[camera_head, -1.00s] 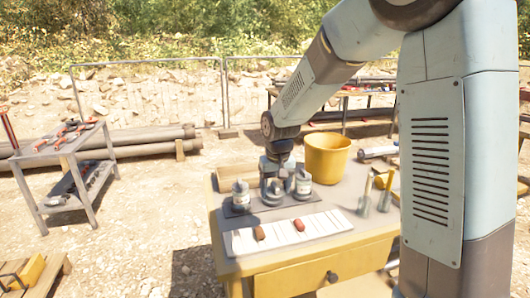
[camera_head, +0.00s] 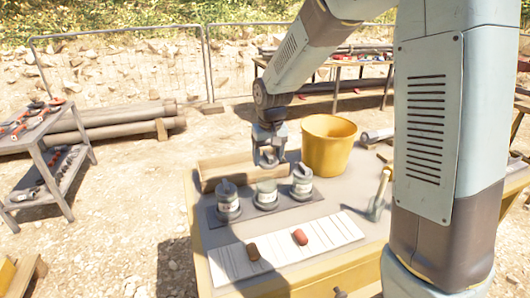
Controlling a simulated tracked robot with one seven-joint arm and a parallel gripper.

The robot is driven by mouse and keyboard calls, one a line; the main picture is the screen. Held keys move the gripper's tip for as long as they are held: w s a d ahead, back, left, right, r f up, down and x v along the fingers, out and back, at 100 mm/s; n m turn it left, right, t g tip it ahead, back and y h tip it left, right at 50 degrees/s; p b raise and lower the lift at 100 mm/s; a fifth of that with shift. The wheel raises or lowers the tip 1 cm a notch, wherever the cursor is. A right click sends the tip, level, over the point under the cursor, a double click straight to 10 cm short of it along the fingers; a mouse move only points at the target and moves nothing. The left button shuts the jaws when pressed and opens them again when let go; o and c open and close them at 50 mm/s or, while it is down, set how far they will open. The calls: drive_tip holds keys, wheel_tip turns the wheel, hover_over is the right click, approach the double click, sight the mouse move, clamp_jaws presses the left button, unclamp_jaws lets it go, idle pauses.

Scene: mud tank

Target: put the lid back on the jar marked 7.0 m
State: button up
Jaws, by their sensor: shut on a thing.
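Three small grey jars with pale labels stand in a row on a dark mat (camera_head: 283,214) on the table: the left jar (camera_head: 228,205), the middle jar (camera_head: 266,196) and the right jar (camera_head: 302,186). The label writing is too small to read, so I cannot tell which is marked 7.0 m. The left and right jars have lids with raised grips. The middle jar shows a flat pale top with no raised grip. My gripper (camera_head: 268,158) points down, above and slightly behind the middle jar, shut on a small grey thing that looks like a lid (camera_head: 269,164).
A yellow bucket (camera_head: 328,145) stands behind the right jar. A wooden block (camera_head: 222,171) lies behind the left jar. A white marked board (camera_head: 285,250) with two reddish-brown lumps lies in front. A handled tool (camera_head: 380,197) stands at the right. The table's left edge is close.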

drive_tip(key=shift+s+a+f, duration=0.1)
drive_tip(key=shift+a+f, duration=0.05)
drive_tip(key=shift+f, duration=0.5)
drive_tip(key=shift+s+a+f, duration=0.1)
drive_tip(key=shift+a+f, duration=0.05)
drive_tip(key=shift+f, duration=2.2)
drive_tip(key=shift+f, duration=0.15)
idle(0.4)
drive_tip(key=o, duration=1.1)
drive_tip(key=shift+o, duration=0.3)
drive_tip(key=shift+r, duration=3.55)
drive_tip(key=shift+c, duration=0.4)
